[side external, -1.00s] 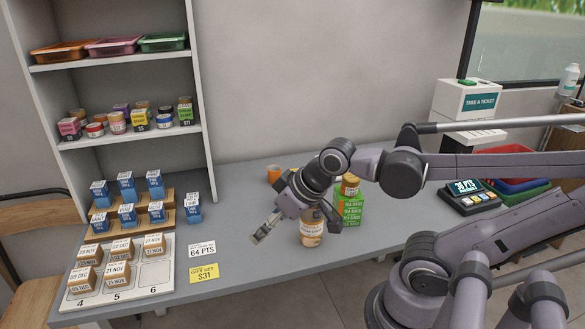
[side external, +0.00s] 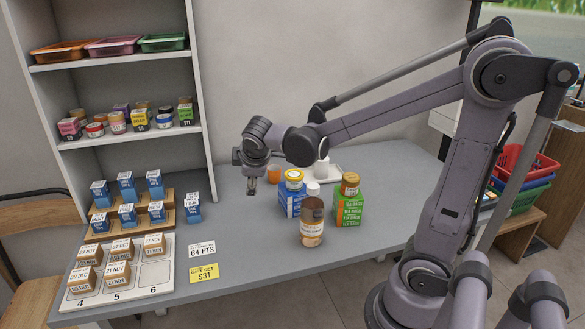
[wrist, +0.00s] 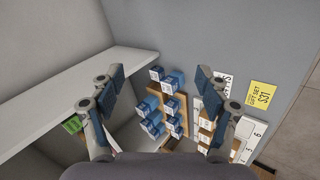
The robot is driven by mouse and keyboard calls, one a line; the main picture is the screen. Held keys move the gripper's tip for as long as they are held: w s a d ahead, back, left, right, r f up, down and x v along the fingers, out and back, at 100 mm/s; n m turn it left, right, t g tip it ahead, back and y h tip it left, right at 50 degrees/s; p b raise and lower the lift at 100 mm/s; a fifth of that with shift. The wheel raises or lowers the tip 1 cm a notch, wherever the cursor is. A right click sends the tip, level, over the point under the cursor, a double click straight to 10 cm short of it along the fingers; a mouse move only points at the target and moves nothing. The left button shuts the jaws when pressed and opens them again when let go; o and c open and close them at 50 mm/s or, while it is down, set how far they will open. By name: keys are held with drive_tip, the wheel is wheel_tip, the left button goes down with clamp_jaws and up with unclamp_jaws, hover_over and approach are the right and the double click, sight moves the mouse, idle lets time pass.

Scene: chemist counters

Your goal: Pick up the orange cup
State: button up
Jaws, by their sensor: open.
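The orange cup (side external: 274,174) stands on the grey counter towards the wall in the side external view, behind the blue box and the bottles. It is small and partly hidden. My gripper (side external: 251,190) hangs above the counter just left of the cup, fingers pointing down. In the wrist view my gripper (wrist: 160,90) has its two fingers wide apart with nothing between them. The cup does not show in the wrist view.
A blue box (side external: 291,201), a brown bottle (side external: 312,222) and a green box (side external: 349,206) stand right of my gripper. Blue boxes (side external: 127,214) on wooden steps stand left. A white shelf unit (side external: 130,140) rises behind them. Bare counter (side external: 235,225) lies in front.

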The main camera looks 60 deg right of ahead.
drive_tip(key=w+d+f+n+h, duration=0.2)
drive_tip(key=w+d+n+h, duration=0.1)
drive_tip(key=w+d, duration=0.4)
drive_tip(key=w+d+f+n+g+h, duration=0.2)
drive_tip(key=w+d+f+n+h, duration=0.35)
drive_tip(key=d+f, duration=0.35)
drive_tip(key=n+g+h, duration=0.1)
drive_tip(key=n+h, duration=0.2)
approach(271, 172)
drive_tip(key=shift+w+d+r, duration=0.3)
drive_tip(key=shift+w+d, duration=0.25)
drive_tip(key=shift+w, duration=0.1)
drive_tip(key=shift+s+d+f+g+h, duration=0.15)
drive_tip(key=shift+s+f+g+h, duration=0.05)
drive_tip(key=shift+f+g+h, duration=0.2)
drive_tip(key=shift+w+d+f, duration=0.1)
drive_tip(key=shift+w+d, duration=0.05)
drive_tip(key=shift+d, duration=2.5)
drive_tip(key=shift+w+d+f, duration=0.1)
drive_tip(key=shift+w+d, duration=0.1)
drive_tip(key=shift+d, duration=2.5)
drive_tip(key=c, duration=1)
